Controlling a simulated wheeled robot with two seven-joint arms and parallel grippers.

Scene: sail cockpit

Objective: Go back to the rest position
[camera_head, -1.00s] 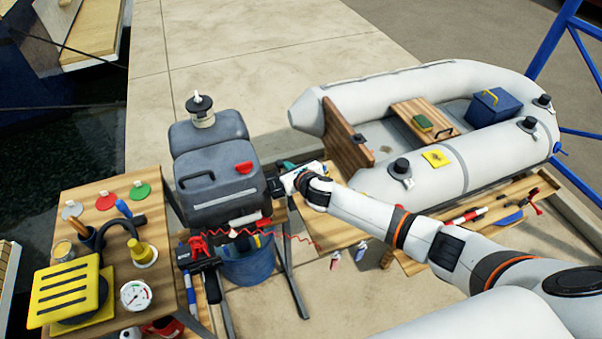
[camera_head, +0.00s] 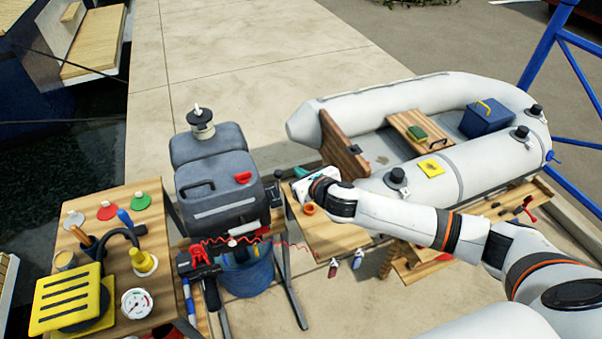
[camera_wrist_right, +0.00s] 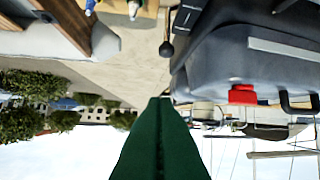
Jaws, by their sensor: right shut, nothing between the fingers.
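My right arm comes in from the right in the head view and ends at its white wrist (camera_head: 318,187), just right of the grey outboard motor (camera_head: 222,190). The fingers are hard to make out there. In the right wrist view the right gripper's green fingers (camera_wrist_right: 160,102) are pressed together with nothing between them. The motor (camera_wrist_right: 225,60), with its red latch (camera_wrist_right: 242,94), is beside them on the right of that view. My left gripper is not in view.
A wooden side table (camera_head: 112,255) with a yellow slatted block (camera_head: 68,298) and a gauge stands left. A blue bucket (camera_head: 247,275) is under the motor. A grey inflatable boat (camera_head: 470,165) lies right, behind a wooden bench (camera_head: 335,235). Open paving is behind the motor.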

